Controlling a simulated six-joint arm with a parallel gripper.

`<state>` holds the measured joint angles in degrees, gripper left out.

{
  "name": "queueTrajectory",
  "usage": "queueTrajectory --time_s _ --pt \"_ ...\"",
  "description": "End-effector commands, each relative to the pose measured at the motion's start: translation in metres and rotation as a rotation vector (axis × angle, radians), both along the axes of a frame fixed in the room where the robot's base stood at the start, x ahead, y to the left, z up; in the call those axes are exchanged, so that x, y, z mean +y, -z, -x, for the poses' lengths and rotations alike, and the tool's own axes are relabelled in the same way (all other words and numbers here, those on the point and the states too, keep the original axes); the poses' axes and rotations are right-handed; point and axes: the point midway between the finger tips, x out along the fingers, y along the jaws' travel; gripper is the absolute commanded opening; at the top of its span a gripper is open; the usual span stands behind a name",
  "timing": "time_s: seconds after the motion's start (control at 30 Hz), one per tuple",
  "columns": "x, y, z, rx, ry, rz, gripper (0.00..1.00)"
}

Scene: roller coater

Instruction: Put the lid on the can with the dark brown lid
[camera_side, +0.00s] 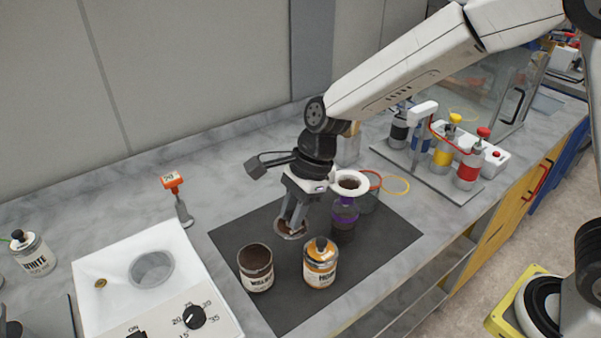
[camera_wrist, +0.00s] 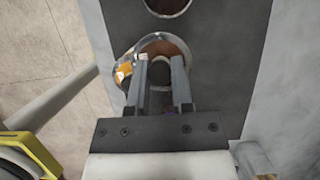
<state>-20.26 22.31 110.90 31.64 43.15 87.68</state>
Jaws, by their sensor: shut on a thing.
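My gripper (camera_side: 291,229) points down above the dark mat and is shut on a small dark brown lid (camera_side: 287,233), held behind the two front cans. A can (camera_side: 257,283) with a white label and dark brown top stands upright at the front left of the mat. A can with an orange label (camera_side: 320,274) and a dark knob on top stands to its right. In the wrist view, my gripper's fingers (camera_wrist: 161,68) have a dark piece between them. The orange-labelled can (camera_wrist: 123,72) is partly hidden behind the fingers.
A purple-banded container (camera_side: 344,212) stands at the mat's back right, close to my gripper. A white machine (camera_side: 130,270) with a round well and dial is at left. A rack of coloured bottles (camera_side: 467,172) is at right. The front of the mat (camera_side: 290,315) is clear.

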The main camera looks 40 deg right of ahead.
Motion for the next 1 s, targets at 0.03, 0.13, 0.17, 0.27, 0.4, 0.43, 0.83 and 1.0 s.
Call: queueTrajectory --time_s 0.03,0.13,0.17,0.27,0.4,0.43,0.83,1.0 --pt "0.002 0.000 0.000 0.000 0.000 0.000 0.00" --pt "0.008 -0.002 -0.002 -0.001 0.007 0.001 0.00" --pt "0.010 -0.003 -0.003 -0.001 0.010 0.001 0.00" --pt "0.023 -0.006 -0.006 0.000 0.025 0.003 0.00" --pt "0.045 -0.013 -0.010 0.001 0.055 0.003 0.00" --pt "0.050 -0.014 -0.010 0.000 0.061 0.003 0.00" --pt "0.073 -0.022 -0.013 0.003 0.101 0.001 0.00" --pt "0.073 -0.019 -0.013 0.004 0.100 0.001 0.00"
